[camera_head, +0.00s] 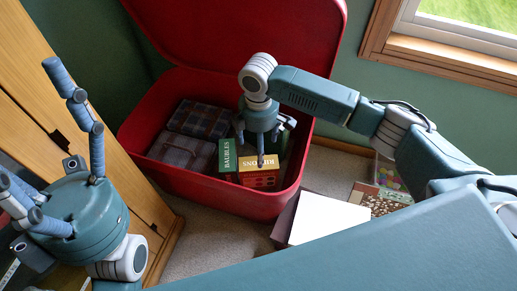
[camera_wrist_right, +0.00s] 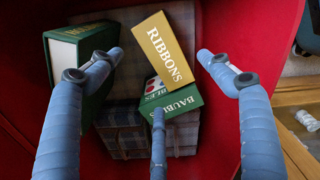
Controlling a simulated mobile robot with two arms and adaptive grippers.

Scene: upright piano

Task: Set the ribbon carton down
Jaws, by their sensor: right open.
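The ribbon carton (camera_head: 260,179), with a yellow lettered face and a red side, is inside the red trunk (camera_head: 160,128). It also shows in the right wrist view (camera_wrist_right: 167,50), turned askew to the cartons near it. My right gripper (camera_head: 262,146) is over the carton in the trunk. In the wrist view its fingers (camera_wrist_right: 160,80) are spread around the carton with gaps on both sides. The carton's underside is hidden, so I cannot tell what it rests on. My left gripper (camera_head: 52,150) is at the left, fingers spread, empty, outside the trunk.
A green baubles carton (camera_head: 227,158) is beside the ribbon carton, and plaid boxes (camera_head: 200,119) fill the trunk's left part. The lid (camera_head: 240,30) stands open behind. A white-topped box (camera_head: 325,218) and a patterned box (camera_head: 375,200) are on the floor at right.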

